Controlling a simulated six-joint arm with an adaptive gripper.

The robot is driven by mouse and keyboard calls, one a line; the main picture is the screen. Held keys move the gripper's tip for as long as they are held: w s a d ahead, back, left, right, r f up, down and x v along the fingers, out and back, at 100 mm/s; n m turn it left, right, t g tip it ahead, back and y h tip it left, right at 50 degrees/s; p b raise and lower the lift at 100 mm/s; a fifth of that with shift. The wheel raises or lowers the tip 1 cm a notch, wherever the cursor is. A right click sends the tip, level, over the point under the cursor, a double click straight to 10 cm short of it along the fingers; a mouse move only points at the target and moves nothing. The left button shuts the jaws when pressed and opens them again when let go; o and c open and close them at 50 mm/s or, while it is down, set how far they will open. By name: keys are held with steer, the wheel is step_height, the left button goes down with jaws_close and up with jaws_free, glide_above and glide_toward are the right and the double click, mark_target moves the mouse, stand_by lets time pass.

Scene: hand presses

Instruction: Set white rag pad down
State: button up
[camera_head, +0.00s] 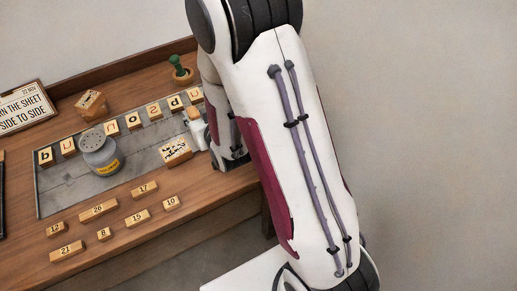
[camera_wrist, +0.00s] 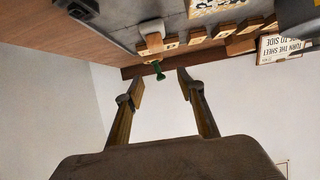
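What looks like the white rag pad (camera_head: 198,132), a white piece with a tan wooden top, stands at the right end of the grey plate (camera_head: 62,190) in the head view. It also shows at the top of the wrist view (camera_wrist: 152,27). My gripper (camera_wrist: 159,83) is open in the wrist view, with nothing between its two fingers. The pad lies beyond the fingertips, apart from them. In the head view my arm hides most of the gripper.
A speckled block (camera_head: 175,152) lies left of the pad, and a grey jar (camera_head: 98,152) stands farther left. Letter blocks (camera_head: 133,121) line the plate's back edge. Numbered blocks (camera_head: 98,210) lie in front. A green-handled stamp (camera_head: 180,70) stands behind; a sign (camera_head: 25,107) is at the back left.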

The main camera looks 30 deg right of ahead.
steer(key=s+r+g, duration=0.2)
steer(key=s+r, duration=0.2)
steer(key=r, duration=0.4)
steer(key=s+d+r+g, duration=0.1)
steer(key=s+r, duration=0.4)
steer(key=s, duration=0.8)
steer(key=s+d+r+g, duration=0.1)
steer(key=s+r+g, duration=0.3)
steer(key=s, duration=1)
steer(key=shift+s+r, duration=0.15)
steer(key=shift+r, duration=0.6)
